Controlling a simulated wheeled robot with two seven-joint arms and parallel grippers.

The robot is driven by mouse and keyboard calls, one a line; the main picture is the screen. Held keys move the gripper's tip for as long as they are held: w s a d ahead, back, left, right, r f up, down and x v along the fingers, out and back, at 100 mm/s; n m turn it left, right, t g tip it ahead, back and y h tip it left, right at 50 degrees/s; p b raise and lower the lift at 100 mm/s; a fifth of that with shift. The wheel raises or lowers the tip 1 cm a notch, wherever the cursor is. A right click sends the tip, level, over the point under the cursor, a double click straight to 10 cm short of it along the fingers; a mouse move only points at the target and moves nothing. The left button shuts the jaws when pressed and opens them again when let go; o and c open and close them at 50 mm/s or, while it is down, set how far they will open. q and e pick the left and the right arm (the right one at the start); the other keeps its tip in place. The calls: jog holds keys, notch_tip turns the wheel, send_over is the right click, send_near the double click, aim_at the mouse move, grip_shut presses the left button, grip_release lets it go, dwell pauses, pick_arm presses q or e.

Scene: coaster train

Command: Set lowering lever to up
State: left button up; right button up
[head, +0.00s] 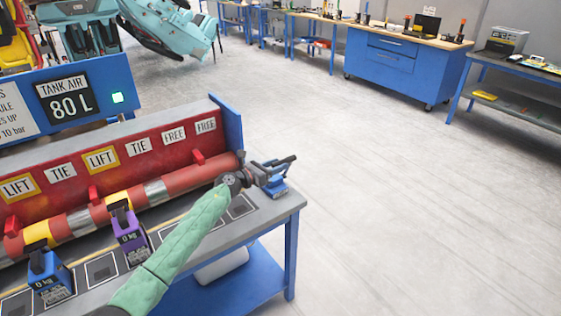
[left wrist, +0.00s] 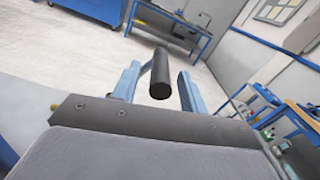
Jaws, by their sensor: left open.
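A lever with a black round handle (head: 284,161) shows at the right end of the red pipe; I take it for the lowering lever. In the head view its handle points right and tilts slightly up. My left gripper (head: 268,176) is at the lever, at the end of my green-sleeved arm. In the left wrist view the black handle (left wrist: 160,76) lies between the two blue fingers of the left gripper (left wrist: 159,84), with a gap on each side. The jaws are open and not closed on it. The lever's mount is partly hidden by the gripper. My right gripper is not in view.
The grey bench (head: 263,212) has a red panel (head: 130,155) with LIFT, TIE and FREE labels. A purple 0 kg block (head: 130,234) and a blue one (head: 49,277) stand in front of the pipe (head: 195,176). The floor to the right is clear.

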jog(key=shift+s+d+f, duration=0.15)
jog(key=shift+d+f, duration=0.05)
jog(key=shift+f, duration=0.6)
